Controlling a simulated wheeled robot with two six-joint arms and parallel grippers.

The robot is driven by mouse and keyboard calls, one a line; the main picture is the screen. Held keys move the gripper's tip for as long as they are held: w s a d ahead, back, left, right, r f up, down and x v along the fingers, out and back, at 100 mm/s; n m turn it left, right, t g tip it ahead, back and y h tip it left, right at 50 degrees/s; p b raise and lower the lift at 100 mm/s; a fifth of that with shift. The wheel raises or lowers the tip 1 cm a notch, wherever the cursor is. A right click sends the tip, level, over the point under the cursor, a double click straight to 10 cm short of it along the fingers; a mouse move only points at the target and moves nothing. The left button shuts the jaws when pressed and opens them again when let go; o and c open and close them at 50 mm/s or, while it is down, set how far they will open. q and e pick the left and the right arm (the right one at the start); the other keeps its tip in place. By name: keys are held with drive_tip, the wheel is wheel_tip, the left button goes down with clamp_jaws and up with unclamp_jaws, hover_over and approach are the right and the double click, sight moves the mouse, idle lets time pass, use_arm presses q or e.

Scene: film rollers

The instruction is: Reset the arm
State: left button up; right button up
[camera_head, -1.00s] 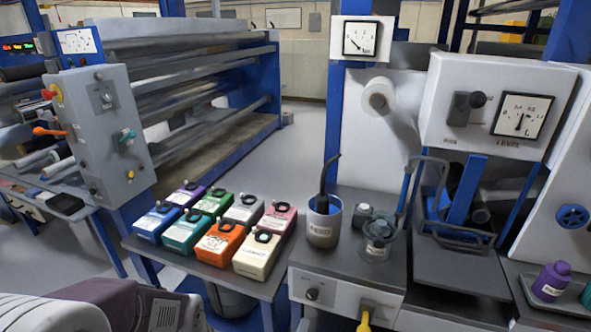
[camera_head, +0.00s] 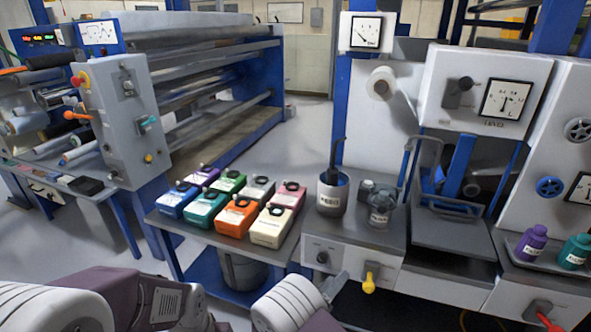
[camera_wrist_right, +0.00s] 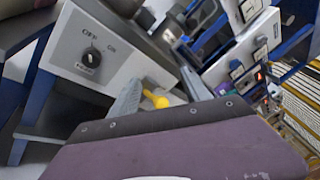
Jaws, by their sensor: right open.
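My right arm (camera_head: 288,306) enters the head view at the bottom centre, white and purple. The grey fingers of my right gripper (camera_head: 338,287) show beside it, in front of the grey cabinet (camera_head: 337,252) with a black knob and a yellow lever (camera_head: 371,278). In the right wrist view the right gripper (camera_wrist_right: 158,92) is open, with its two grey fingers apart. The yellow lever (camera_wrist_right: 156,99) appears between them in the picture; I cannot tell the depth gap. My left arm (camera_head: 150,298) lies along the lower left of the head view; its gripper is out of view.
Several coloured boxes (camera_head: 237,216) stand on a small table left of the cabinet. A grey cup (camera_head: 333,195) and a glass jar (camera_head: 381,208) stand on the cabinet top. Purple and teal bottles (camera_head: 532,243) stand at right. The floor at back centre is clear.

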drive_tip(key=d+r+m+g+h, duration=0.3)
drive_tip(key=d+r+m+g, duration=0.15)
drive_tip(key=d, duration=0.45)
drive_tip(key=s+d+r+m+g+y, duration=0.1)
drive_tip(key=s+d+m+g+y, duration=0.3)
drive_tip(key=s+d+m+g, duration=0.85)
drive_tip(key=s+a+f+m+t+y, duration=0.1)
drive_tip(key=s+a+f+m+y, duration=0.15)
drive_tip(key=s+m+y, duration=0.35)
drive_tip(key=s+a+f+m+y, duration=0.1)
drive_tip(key=s+a+m+y, duration=0.1)
drive_tip(key=s+a+m, duration=0.35)
drive_tip(key=w+a+f+m+t+y, duration=0.25)
drive_tip(key=a+m, duration=0.25)
drive_tip(key=m, duration=0.3)
wheel_tip(320, 180, up, 12)
drive_tip(key=w+m+p, duration=0.2)
drive_tip(key=p, duration=1)
drive_tip(key=shift+w+a+r+m+t+y, duration=0.25)
drive_tip(key=shift+w+a+m+t+y, duration=0.1)
drive_tip(key=shift+a+t, duration=0.1)
